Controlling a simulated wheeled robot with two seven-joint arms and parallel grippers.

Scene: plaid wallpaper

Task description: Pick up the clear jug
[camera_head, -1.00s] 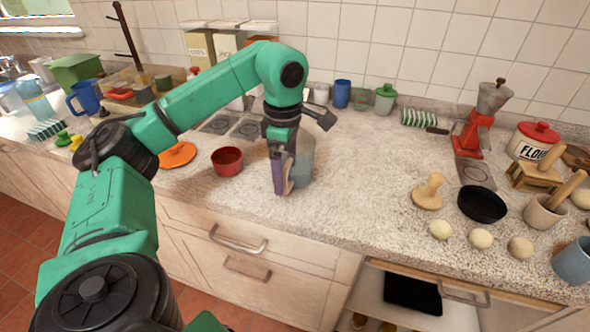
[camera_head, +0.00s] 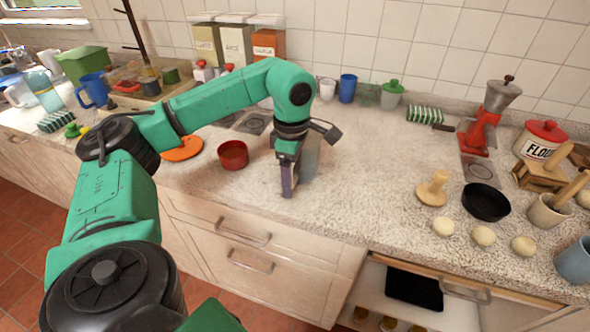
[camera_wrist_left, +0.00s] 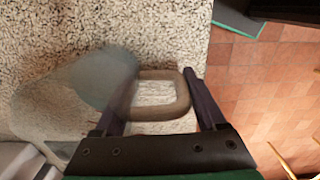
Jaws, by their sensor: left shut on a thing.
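The clear jug (camera_head: 311,158) is a translucent, greyish vessel near the front of the speckled counter, partly hidden behind my left gripper (camera_head: 288,190). In the left wrist view the jug's see-through body (camera_wrist_left: 60,100) lies to the left. Its thick looped handle (camera_wrist_left: 180,100) is between the fingers of my left gripper (camera_wrist_left: 160,75). The gripper is shut on the jug, at the handle side. I cannot clearly tell whether the jug's base touches the counter. My right gripper is not in view.
A red cup (camera_head: 233,155) and an orange disc (camera_head: 182,148) are left of the jug. A blue cup (camera_head: 347,88) and green-lidded jar (camera_head: 391,94) stand behind. A black pan (camera_head: 485,202) is to the right. An open drawer (camera_head: 410,305) is below.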

